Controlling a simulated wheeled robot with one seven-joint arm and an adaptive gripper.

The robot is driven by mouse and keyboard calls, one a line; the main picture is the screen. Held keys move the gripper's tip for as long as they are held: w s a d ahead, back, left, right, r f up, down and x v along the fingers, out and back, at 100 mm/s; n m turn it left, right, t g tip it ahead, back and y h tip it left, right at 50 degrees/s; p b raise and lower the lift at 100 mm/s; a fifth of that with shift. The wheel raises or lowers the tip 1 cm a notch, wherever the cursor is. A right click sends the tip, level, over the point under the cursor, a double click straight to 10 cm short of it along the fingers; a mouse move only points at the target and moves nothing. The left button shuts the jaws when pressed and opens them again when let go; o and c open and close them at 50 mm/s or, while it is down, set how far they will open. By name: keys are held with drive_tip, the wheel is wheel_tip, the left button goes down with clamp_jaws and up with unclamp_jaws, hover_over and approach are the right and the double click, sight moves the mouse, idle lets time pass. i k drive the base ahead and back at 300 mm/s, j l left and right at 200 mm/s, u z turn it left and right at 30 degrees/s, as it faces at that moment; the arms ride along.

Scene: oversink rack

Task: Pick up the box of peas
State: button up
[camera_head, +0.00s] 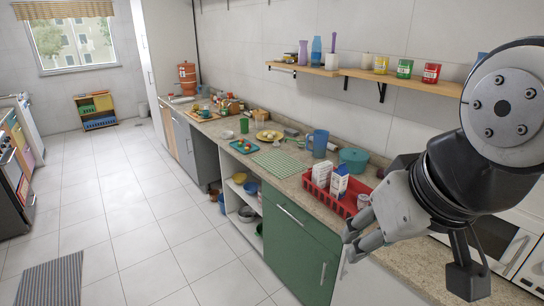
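No label that reads as peas can be made out, so I cannot tell which item is the box of peas. Two cartons stand upright in the red basket (315,192) on the counter: a white-and-blue carton (339,184) and a whitish carton with darker markings (322,174). A small green container (404,69) stands on the wall shelf, between a yellow one (381,65) and a red one (431,73). My gripper (353,242) is open and appears empty, with its two fingers apart. In the picture it is just below and right of the basket, touching none of these.
The long counter (400,258) holds a teal pot (354,159), a blue pitcher (318,143), a green checked cloth (278,163) and a blue tray (244,146). The wooden shelf (350,72) overhangs the counter.

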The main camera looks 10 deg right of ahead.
sight(322, 172)
drive_tip(key=z, duration=0.45)
drive_tip(key=i+j+z, duration=0.25)
drive_tip(key=i+j, duration=0.3)
drive_tip(key=i+j+z, duration=0.2)
drive_tip(key=i+j, duration=0.35)
drive_tip(key=j, duration=0.15)
